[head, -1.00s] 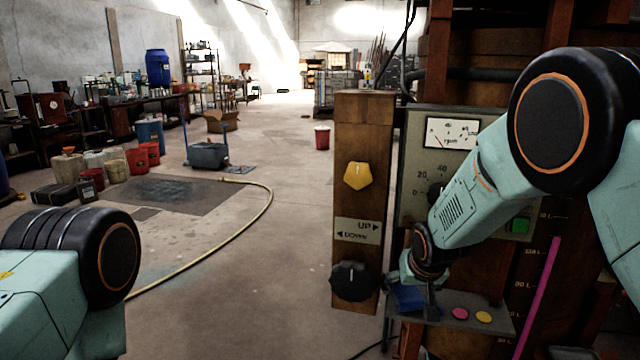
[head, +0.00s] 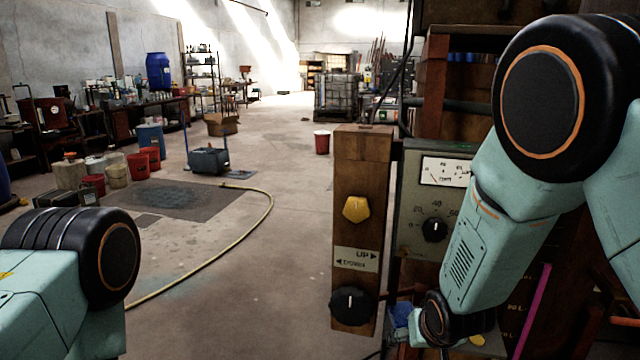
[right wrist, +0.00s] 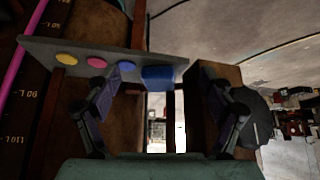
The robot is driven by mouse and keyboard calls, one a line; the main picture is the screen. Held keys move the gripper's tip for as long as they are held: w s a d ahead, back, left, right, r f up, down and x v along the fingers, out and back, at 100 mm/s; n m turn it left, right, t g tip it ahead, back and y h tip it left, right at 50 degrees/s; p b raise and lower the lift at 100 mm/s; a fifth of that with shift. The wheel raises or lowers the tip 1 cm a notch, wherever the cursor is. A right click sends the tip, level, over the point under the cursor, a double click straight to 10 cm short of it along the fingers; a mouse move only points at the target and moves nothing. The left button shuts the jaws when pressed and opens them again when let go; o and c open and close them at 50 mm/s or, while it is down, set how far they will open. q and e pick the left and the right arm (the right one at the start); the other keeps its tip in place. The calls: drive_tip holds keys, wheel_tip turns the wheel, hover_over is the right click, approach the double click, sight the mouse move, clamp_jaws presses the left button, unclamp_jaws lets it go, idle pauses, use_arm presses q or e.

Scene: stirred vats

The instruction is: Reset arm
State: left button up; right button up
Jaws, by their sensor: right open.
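My right arm (head: 500,235) reaches down in front of a grey gauge panel (head: 415,190) in the head view. Its gripper is hidden there behind the wrist or below the frame. In the right wrist view my right gripper (right wrist: 165,115) is open, its fingers wide apart with nothing between the tips. A blue block (right wrist: 157,77) sits on the grey shelf (right wrist: 200,70) just beyond the fingers, apart from them as far as I can tell. My left arm (head: 60,280) shows at the lower left of the head view; its gripper is out of frame.
A wooden post (head: 362,180) carries a yellow knob (head: 356,208) and a black UP/DOWN knob (head: 351,305). Yellow (right wrist: 67,59), pink (right wrist: 98,62) and blue discs (right wrist: 126,67) lie on the shelf.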

drive_tip(key=s, duration=0.3)
drive_tip(key=b, duration=0.4)
approach(405, 314)
wheel_tip(405, 314, down, 5)
drive_tip(key=w+b, duration=0.2)
drive_tip(key=w, duration=0.1)
drive_tip(key=shift+w, duration=0.1)
drive_tip(key=b+x, duration=0.1)
drive_tip(key=x, duration=0.1)
drive_tip(key=shift+w+f, duration=0.2)
drive_tip(key=shift+w, duration=0.1)
drive_tip(key=shift+w+f, duration=0.1)
drive_tip(key=shift+f, duration=0.15)
drive_tip(key=shift+s+r+p, duration=0.3)
drive_tip(key=shift+r+p, duration=0.25)
drive_tip(key=shift+r, duration=0.5)
drive_tip(key=s+p, duration=0.4)
drive_tip(key=s, duration=1.3)
drive_tip(key=shift+s+a, duration=0.25)
drive_tip(key=shift+a, duration=0.05)
